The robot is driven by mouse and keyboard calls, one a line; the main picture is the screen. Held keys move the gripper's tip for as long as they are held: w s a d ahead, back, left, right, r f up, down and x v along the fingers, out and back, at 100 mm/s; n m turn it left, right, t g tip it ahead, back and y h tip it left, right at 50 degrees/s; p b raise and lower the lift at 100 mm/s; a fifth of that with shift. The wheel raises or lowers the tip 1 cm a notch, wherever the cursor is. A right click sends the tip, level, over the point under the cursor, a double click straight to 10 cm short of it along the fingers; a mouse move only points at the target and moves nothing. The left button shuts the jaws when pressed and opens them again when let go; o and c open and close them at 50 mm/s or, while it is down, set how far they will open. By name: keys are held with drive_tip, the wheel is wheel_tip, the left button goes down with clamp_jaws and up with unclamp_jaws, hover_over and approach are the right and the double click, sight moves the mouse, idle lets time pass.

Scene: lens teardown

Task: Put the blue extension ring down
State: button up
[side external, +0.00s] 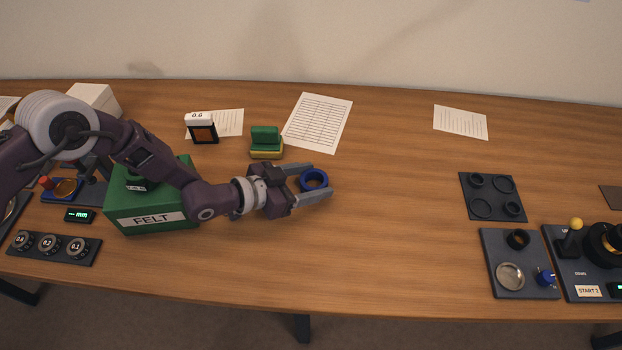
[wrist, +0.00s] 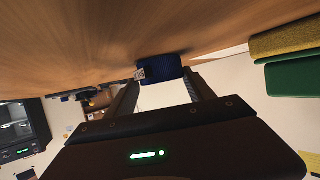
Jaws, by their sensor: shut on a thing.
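The blue extension ring (side external: 313,180) is between the two fingers of my gripper (side external: 318,184) in the side external view. My gripper is shut on it, low over the middle of the wooden table. In the wrist view the ring (wrist: 161,68) shows as a dark blue ribbed band with a small pale label, between the fingertips (wrist: 163,80). Whether the ring touches the table cannot be told.
A green and yellow block (side external: 265,143) stands just behind my gripper. A green FELT box (side external: 150,210) is to the left. A dark tray with round recesses (side external: 492,197) and a fixture plate (side external: 518,265) lie right. The table between is clear.

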drive_tip(key=o, duration=1.4)
drive_tip(key=shift+f, duration=0.1)
drive_tip(key=shift+s+a+r, duration=0.15)
drive_tip(key=shift+a+r, duration=0.1)
drive_tip(key=v, duration=1.1)
drive_tip(key=shift+s+a, duration=0.15)
drive_tip(key=shift+s, duration=0.05)
